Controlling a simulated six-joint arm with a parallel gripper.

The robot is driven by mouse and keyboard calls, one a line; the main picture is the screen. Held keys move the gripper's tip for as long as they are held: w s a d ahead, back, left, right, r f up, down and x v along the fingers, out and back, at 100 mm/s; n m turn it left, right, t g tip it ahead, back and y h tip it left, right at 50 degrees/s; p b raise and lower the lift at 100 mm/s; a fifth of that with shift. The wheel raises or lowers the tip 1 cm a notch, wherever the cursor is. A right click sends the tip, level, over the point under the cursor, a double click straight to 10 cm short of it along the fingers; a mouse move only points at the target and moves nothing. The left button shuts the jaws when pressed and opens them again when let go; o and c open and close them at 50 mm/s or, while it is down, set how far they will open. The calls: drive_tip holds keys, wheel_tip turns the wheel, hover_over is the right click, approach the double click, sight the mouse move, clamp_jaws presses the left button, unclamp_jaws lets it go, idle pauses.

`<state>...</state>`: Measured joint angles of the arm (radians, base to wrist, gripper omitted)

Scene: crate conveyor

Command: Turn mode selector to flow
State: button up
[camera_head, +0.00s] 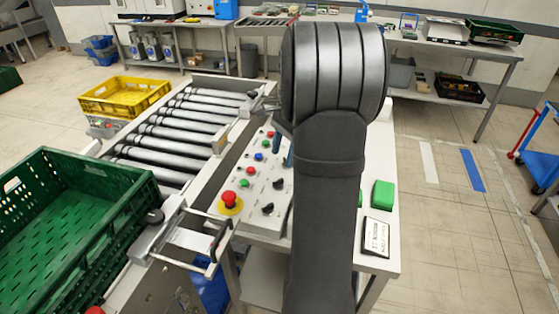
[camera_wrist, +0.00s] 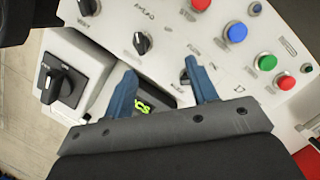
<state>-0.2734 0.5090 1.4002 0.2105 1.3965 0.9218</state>
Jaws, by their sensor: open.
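A light control panel (camera_wrist: 225,68) fills much of the wrist view. It carries black rotary knobs: one upper-left knob (camera_wrist: 88,7), one middle knob (camera_wrist: 142,43), and a dark one partly hidden behind my right finger. The labels are too small and tilted to read surely, so I cannot tell which knob is the mode selector. My gripper (camera_wrist: 160,88) is open, its two blue fingers apart over the panel's edge, with nothing between them gripped. In the head view my arm hides most of the gripper; knobs (camera_head: 267,208) show left of it.
Red, blue (camera_wrist: 235,32) and green buttons sit right of the knobs. A grey box with a large black switch (camera_wrist: 62,85) is at left. A red emergency stop (camera_head: 229,200), roller conveyor (camera_head: 180,128) and green crate (camera_head: 108,163) lie left of the panel.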

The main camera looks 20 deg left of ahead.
drive_tip(key=w+r+m+t+h, duration=0.15)
drive_tip(key=w+r, duration=0.35)
drive_tip(key=r, duration=0.7)
drive_tip(key=shift+n+t, duration=0.25)
drive_tip(key=shift+t, duration=0.2)
wheel_tip(320, 180, down, 18)
drive_tip(key=shift+a+r, duration=0.15)
drive_tip(key=shift+r, duration=0.1)
drive_tip(key=shift+c, duration=0.4)
drive_tip(key=c, duration=0.9)
